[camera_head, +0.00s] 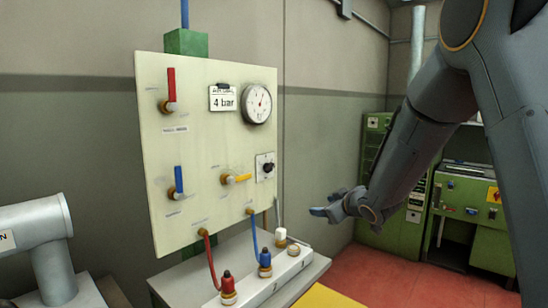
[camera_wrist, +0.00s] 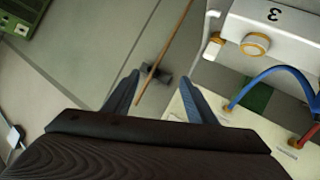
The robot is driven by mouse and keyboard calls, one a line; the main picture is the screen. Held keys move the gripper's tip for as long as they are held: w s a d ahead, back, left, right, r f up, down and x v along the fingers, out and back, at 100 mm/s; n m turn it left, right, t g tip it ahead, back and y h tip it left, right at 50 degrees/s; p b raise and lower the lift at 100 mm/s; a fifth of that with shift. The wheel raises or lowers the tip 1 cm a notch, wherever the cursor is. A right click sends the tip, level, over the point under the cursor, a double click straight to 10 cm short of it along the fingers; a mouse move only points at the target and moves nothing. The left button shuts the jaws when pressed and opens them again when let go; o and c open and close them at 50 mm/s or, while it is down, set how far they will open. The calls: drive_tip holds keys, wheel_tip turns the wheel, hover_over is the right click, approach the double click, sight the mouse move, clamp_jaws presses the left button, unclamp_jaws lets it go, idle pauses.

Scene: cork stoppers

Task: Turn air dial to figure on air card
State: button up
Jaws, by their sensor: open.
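The air card (camera_head: 223,98) is a white card reading "4 bar" on the upper part of the cream panel (camera_head: 205,140). A round white gauge (camera_head: 257,104) is beside it. A black dial (camera_head: 268,168) on a pale square plate sits below the gauge at the panel's right edge; its setting is too small to read. My gripper (camera_head: 322,212) is open and empty, to the right of the panel and lower than the dial, apart from it. In the wrist view my gripper (camera_wrist: 165,95) shows its two fingers spread, with nothing between them; the dial is not seen there.
The panel carries a red lever (camera_head: 171,88), a blue lever (camera_head: 178,182) and a yellow lever (camera_head: 238,179). Red and blue hoses run down to plugs on a white block (camera_head: 265,280). Green machines (camera_head: 470,205) stand behind at right. A pale cylinder (camera_head: 35,222) is at left.

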drive_tip(key=w+a+r+n+y+p, duration=0.2)
drive_tip(key=w+a+r+n+y, duration=0.1)
drive_tip(key=a+r+n+y, duration=0.25)
drive_tip(key=n+g+y+p, duration=0.1)
drive_tip(key=n+y+p, duration=0.1)
drive_tip(key=y, duration=0.2)
approach(271, 168)
drive_tip(key=p+x, duration=0.2)
drive_tip(key=x, duration=0.6)
drive_tip(key=shift+w+a+r, duration=0.1)
drive_tip(key=shift+w+a, duration=0.1)
drive_tip(key=shift+w, duration=0.1)
drive_tip(key=shift+c, duration=0.3)
drive_tip(key=c, duration=1)
